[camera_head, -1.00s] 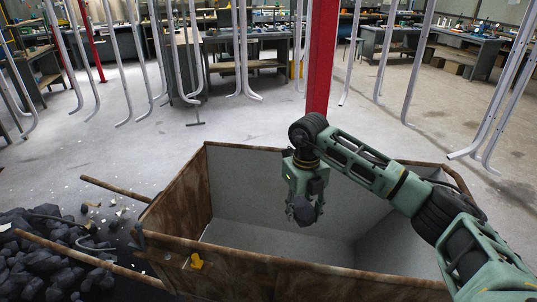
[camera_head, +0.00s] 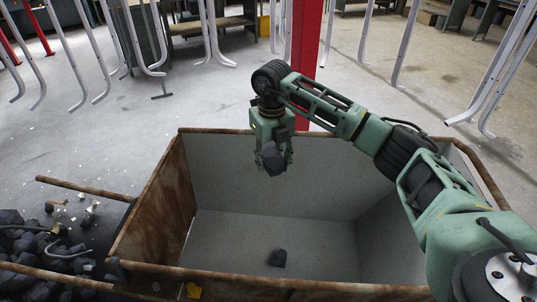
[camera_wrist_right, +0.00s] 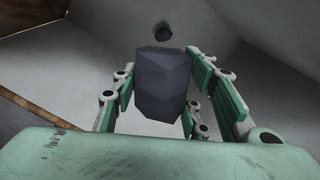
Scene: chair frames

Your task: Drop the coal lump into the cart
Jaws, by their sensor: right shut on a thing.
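My right gripper (camera_head: 272,165) is shut on a dark, faceted coal lump (camera_head: 273,158). In the right wrist view the held lump (camera_wrist_right: 162,84) sits between the green fingers. The gripper hangs inside the outline of the rusty-edged cart (camera_head: 160,200), above its grey floor. A second, smaller coal lump (camera_head: 277,258) lies on the cart floor near the front wall; it also shows in the right wrist view (camera_wrist_right: 163,32). My left gripper is not in view.
A coal heap (camera_head: 30,245) lies on the floor left of the cart. Two cart handles (camera_head: 85,189) stick out to the left. A red post (camera_head: 307,60) stands behind the cart, with bent metal tubes hanging around. Most of the cart floor is bare.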

